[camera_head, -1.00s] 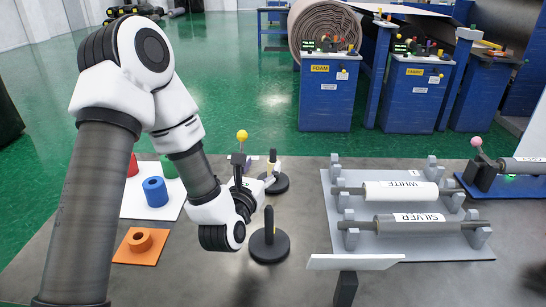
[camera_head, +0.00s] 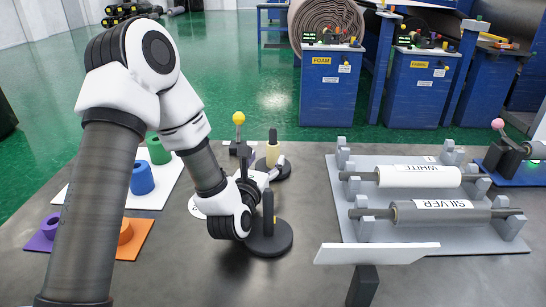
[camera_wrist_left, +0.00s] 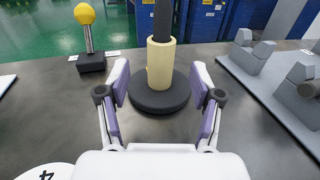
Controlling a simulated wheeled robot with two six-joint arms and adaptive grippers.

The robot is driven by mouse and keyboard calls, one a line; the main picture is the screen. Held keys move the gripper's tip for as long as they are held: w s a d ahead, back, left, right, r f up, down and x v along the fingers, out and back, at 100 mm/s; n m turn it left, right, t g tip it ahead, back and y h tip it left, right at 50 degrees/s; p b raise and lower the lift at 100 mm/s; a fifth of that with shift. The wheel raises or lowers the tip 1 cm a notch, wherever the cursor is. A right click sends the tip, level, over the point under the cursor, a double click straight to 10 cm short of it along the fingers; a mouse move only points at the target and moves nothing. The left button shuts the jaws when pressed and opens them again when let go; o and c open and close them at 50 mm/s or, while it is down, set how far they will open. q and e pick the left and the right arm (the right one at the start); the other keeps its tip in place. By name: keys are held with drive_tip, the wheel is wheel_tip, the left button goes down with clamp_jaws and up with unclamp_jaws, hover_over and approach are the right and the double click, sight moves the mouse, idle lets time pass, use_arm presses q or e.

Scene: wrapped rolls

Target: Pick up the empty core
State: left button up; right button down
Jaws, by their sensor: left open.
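The empty core (camera_head: 273,153) is a pale beige tube. It stands upright around the post of a round black stand at the table's far middle. In the left wrist view the core (camera_wrist_left: 160,65) sits straight ahead, centred between my fingers, with the black post rising out of its top and the black base (camera_wrist_left: 159,98) below. My left gripper (camera_wrist_left: 161,78) is open and empty, its two fingers spread to either side of the core and short of it. In the head view my left gripper (camera_head: 265,177) points away toward the stand. My right gripper is out of view.
A second black stand with a bare post (camera_head: 268,236) is close beside my left wrist. A yellow-knobbed lever (camera_head: 239,118) stands left of the core. A grey rack (camera_head: 340,225) holds the white roll (camera_head: 420,176) and silver roll (camera_head: 430,211) at right. Coloured rings lie at left.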

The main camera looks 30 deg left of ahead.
sight(271, 150)
use_arm(q)
drive_tip(key=x, duration=0.3)
drive_tip(key=p+x, duration=0.1)
drive_tip(key=shift+w+r, duration=0.3)
drive_tip(key=shift+w+f, duration=0.1)
drive_tip(key=shift+w, duration=0.15)
drive_tip(key=c, duration=1.2)
